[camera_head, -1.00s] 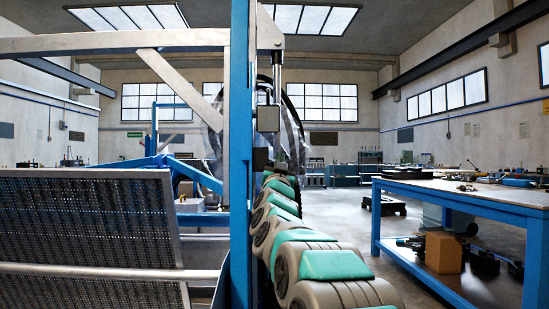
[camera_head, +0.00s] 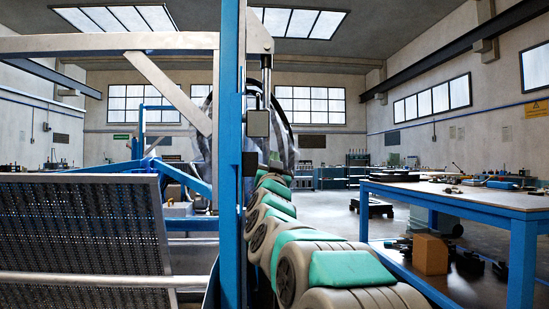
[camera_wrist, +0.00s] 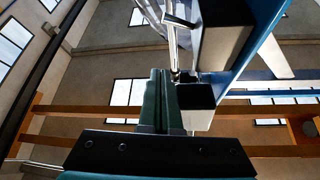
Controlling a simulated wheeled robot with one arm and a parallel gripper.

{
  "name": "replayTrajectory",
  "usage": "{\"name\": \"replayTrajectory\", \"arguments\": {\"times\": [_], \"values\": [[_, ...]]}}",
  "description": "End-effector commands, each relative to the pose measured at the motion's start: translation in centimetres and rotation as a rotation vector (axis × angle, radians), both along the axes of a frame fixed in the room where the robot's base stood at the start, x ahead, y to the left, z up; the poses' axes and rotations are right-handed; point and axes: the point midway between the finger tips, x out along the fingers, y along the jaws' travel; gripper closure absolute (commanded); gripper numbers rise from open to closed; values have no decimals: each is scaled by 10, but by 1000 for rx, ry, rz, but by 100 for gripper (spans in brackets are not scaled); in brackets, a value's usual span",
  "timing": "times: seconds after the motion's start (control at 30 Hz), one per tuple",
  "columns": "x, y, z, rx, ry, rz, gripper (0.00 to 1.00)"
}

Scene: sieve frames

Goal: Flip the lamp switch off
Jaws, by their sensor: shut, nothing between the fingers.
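Two small boxes are on the blue post in the head view: an upper grey box (camera_head: 258,123) and a lower dark box (camera_head: 250,165). In the wrist view I see a larger dark-and-pale box (camera_wrist: 222,35) and a smaller pale box with a dark face (camera_wrist: 196,98). I cannot tell which one carries the lamp switch, and no lamp shows clearly. My gripper (camera_wrist: 158,75) is shut and empty, its dark green fingers just beside the smaller box. Contact cannot be told. In the head view my arm reaches toward the post, and the gripper is not clearly seen.
The blue post (camera_head: 231,200) and a perforated sieve panel (camera_head: 80,225) stand close in front, with a metal bar (camera_head: 90,279) across the panel. A blue workbench (camera_head: 450,200) with tools is on the right. Open floor lies between my arm and the bench.

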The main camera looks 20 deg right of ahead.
Motion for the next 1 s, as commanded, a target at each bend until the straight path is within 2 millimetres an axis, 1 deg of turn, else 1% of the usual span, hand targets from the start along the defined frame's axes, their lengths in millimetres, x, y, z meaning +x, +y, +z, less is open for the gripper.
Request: {"name": "replayTrajectory", "arguments": {"times": [0.03, 0.2, 0.4, 0.6, 1.0], "values": [[-6, 4, -7, 0, 5, 2, 100], [-25, 16, -17, -1, 3, 2, 100], [-39, 25, -25, -1, 2, 2, 100], [-43, 27, -28, -1, 3, 2, 100], [-43, 27, -27, -1, 2, 1, 100]]}}
